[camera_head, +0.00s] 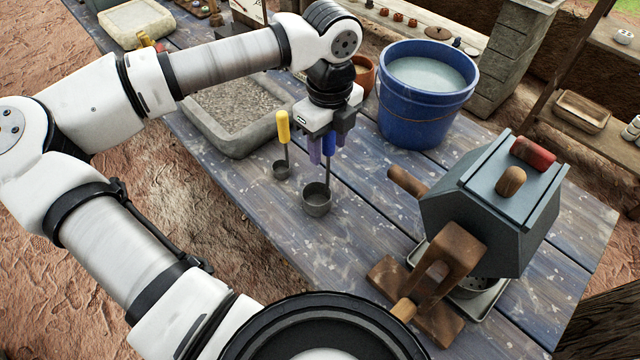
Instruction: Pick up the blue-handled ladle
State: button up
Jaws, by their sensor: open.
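The blue-handled ladle (317,201) stands upright over the table, its grey cup low at the tabletop and its thin stem rising to the blue handle (330,146). My gripper (327,148) points down at the handle, with its fingers open. The blue handle shows between the two fingers, and its top is hidden by the gripper. I cannot tell whether either finger touches it. A smaller yellow-handled ladle (283,128) stands just to the left, apart from the gripper.
A blue bucket of pale liquid (415,115) stands close on the right behind the gripper. A stone tray of grit (215,135) lies to the left. A blue-grey house-shaped device with wooden handles (480,210) fills the right front. The plank table (265,215) is clear at front left.

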grip_shut()
jog(key=shift+r, duration=0.15)
notch_tip(320, 180, up, 20)
jog(key=b, duration=0.2)
jog(key=shift+b, duration=0.35)
jog(key=c, duration=0.8)
grip_release()
jog(key=shift+c, duration=0.9)
